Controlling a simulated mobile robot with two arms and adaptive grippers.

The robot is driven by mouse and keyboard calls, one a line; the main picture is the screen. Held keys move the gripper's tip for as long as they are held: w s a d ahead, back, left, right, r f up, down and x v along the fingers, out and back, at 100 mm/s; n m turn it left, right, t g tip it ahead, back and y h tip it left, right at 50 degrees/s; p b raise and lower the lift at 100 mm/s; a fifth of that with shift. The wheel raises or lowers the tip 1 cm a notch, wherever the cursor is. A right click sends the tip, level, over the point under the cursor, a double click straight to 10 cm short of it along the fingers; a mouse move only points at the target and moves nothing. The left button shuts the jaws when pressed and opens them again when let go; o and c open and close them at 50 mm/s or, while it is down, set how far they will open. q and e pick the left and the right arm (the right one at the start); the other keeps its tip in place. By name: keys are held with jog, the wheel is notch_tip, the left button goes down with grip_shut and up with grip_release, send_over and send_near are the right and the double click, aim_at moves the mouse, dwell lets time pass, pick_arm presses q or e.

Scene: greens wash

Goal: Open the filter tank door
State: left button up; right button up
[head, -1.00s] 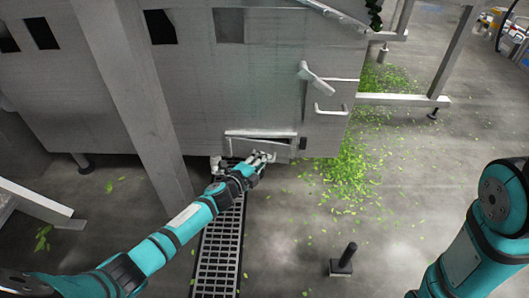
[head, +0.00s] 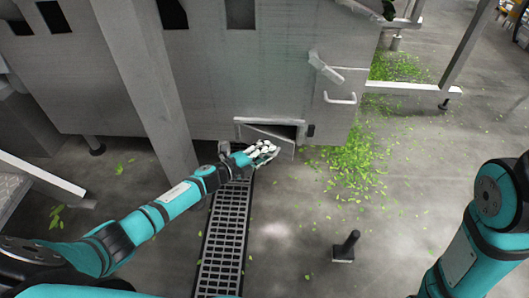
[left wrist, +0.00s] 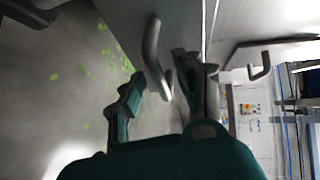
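The filter tank door (head: 284,146) is a small grey panel low on the tank (head: 270,85). It stands ajar, its right side swung outward, with a dark gap above it. My left gripper (head: 262,152) is at the door's outer face and covers its handle in the head view. In the left wrist view the pale curved handle (left wrist: 154,52) lies between the two spread fingers of my left gripper (left wrist: 155,85). The fingers look apart, with gaps beside the handle. My right arm shows at the right edge, but its gripper is out of view.
A grey post (head: 150,80) stands left of the door, close to my left arm. A floor grate (head: 222,240) runs below the door. A black pedal-like post (head: 346,246) stands on the floor to the right. Green leaves (head: 352,160) litter the floor beside the tank.

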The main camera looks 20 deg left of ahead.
pick_arm(q)
jog(key=shift+a, duration=0.1)
jog(key=shift+s+a, duration=0.15)
jog(key=v, duration=0.7)
jog(key=shift+r, duration=0.1)
